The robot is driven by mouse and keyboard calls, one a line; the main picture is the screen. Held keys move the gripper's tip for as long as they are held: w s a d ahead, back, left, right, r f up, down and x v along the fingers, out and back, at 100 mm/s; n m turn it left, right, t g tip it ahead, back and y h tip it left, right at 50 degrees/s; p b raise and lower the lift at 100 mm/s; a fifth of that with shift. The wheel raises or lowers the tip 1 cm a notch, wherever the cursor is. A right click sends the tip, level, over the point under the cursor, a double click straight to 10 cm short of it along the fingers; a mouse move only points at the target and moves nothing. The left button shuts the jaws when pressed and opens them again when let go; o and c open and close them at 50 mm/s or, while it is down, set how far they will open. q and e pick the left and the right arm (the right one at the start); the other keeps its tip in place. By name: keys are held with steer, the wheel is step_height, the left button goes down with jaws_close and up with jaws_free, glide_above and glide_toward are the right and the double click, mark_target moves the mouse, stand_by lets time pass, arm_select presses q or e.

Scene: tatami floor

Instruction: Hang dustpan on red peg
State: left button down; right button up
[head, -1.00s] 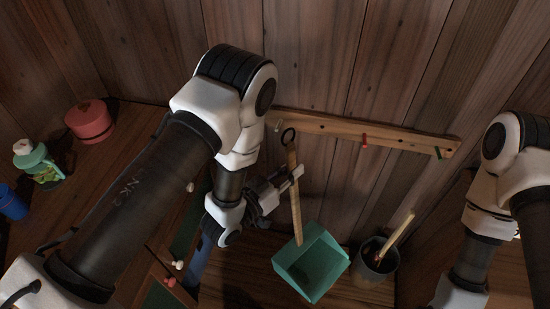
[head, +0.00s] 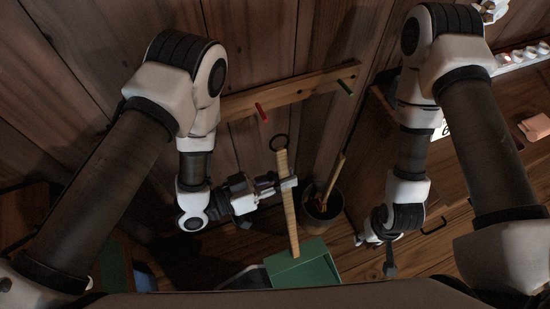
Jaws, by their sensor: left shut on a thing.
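The dustpan has a green pan (head: 305,266), a long wooden handle (head: 289,218) and a black ring (head: 279,142) at the handle's top. My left gripper (head: 278,185) is shut on the handle in its upper half, and the dustpan hangs roughly upright with the pan down. The red peg (head: 262,111) sticks out of the wooden rail on the wall. The ring is below and slightly right of the red peg in the picture, apart from it. My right gripper (head: 377,252) is low at the right, away from the dustpan; its jaw opening is unclear.
A dark bin (head: 323,204) with a wooden-handled tool stands right of the dustpan. A wooden cabinet (head: 470,190) is at the right, partly behind my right arm.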

arm_select(q)
steer(key=shift+s+d+f, duration=0.1)
steer(key=shift+s+f, duration=0.25)
steer(key=shift+f, duration=0.2)
steer(key=shift+s+d+b, duration=0.1)
steer(key=shift+s+b, duration=0.2)
steer(key=shift+s, duration=0.05)
steer(key=shift+w+a+f+n+b, duration=0.25)
steer(key=shift+w+b, duration=0.25)
steer(key=shift+b, duration=0.3)
steer(key=w+a+f+b, duration=0.1)
steer(key=w+a+b, duration=0.2)
steer(key=w+b, duration=0.7)
steer(key=shift+f, duration=0.15)
stand_by(0.4)
steer(key=c, duration=1.1)
jaws_free()
steer(key=shift+o, duration=0.2)
steer(key=shift+s, duration=0.1)
